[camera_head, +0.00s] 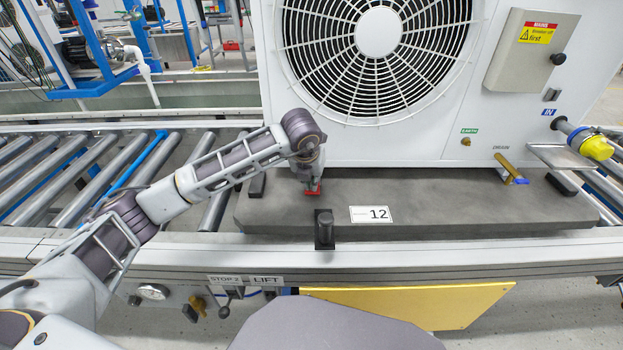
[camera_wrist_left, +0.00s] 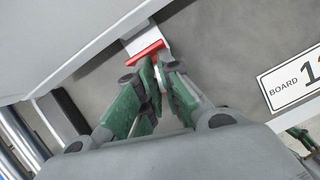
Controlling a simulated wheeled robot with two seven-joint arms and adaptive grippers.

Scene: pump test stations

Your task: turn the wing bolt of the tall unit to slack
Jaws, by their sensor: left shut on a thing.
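The tall unit (camera_head: 400,152) is a white cabinet with a large round fan grille, standing on a grey board marked 12. The wing bolt (camera_head: 314,193) is red and sits low at the unit's front left foot. It also shows in the left wrist view as a red bar (camera_wrist_left: 145,53) over a pale bracket. My left gripper (camera_head: 309,181) reaches down to it from above. In the left wrist view its green-padded fingers (camera_wrist_left: 158,74) are close together, shut on the wing bolt, hiding part of it. My right gripper is in neither view.
The grey board (camera_head: 450,205) lies on a roller conveyor (camera_head: 90,175). A black post (camera_head: 324,230) stands at the board's front edge, just right of my left gripper. A brass valve (camera_head: 508,168) and a yellow plug (camera_head: 597,148) stick out at right.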

